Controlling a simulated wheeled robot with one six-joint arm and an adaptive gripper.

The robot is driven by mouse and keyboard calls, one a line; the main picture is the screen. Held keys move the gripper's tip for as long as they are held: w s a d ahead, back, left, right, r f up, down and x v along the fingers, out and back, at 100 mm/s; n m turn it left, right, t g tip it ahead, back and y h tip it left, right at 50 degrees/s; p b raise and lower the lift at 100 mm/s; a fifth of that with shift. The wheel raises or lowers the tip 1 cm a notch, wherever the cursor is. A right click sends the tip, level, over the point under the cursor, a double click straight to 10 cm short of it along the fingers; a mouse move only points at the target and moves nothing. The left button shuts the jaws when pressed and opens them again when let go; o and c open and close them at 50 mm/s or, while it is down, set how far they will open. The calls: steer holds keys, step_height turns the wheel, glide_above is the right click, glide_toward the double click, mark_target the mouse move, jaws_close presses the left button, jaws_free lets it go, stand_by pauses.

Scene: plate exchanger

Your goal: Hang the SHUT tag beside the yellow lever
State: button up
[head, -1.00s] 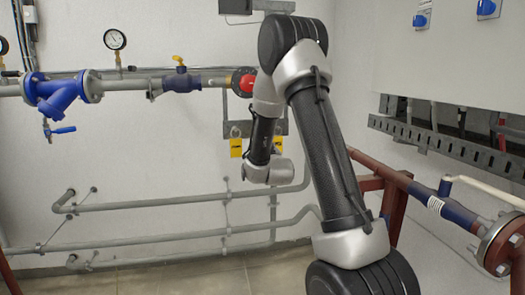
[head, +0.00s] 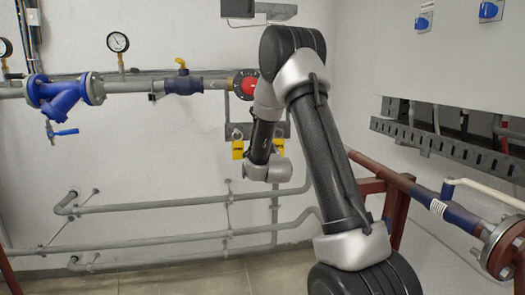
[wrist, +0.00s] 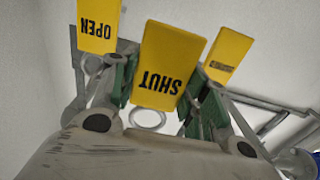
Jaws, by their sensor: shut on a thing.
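The SHUT tag (wrist: 168,65) is yellow with black letters, upside down in the wrist view. My gripper (wrist: 161,88) has its green-padded fingers on either side of it and is shut on it. In the head view my gripper is hidden behind my arm, and the SHUT tag cannot be made out. The yellow lever (head: 181,64) sits on top of a dark blue valve (head: 183,85) on the wall pipe, left of my arm.
An OPEN tag (wrist: 98,25) and another yellow tag (wrist: 228,58) flank the SHUT tag. Two yellow tags (head: 238,149) show beside my wrist in the head view. A gauge (head: 117,42) and blue strainer (head: 62,96) are farther left. Grey pipes (head: 150,204) run below.

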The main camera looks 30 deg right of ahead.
steer(key=x, duration=0.6)
steer(key=shift+w, duration=0.25)
stand_by(1.1)
steer(key=shift+w+d, duration=0.1)
stand_by(0.4)
steer(key=v, duration=0.8)
steer(key=shift+r, duration=0.2)
stand_by(0.5)
stand_by(0.9)
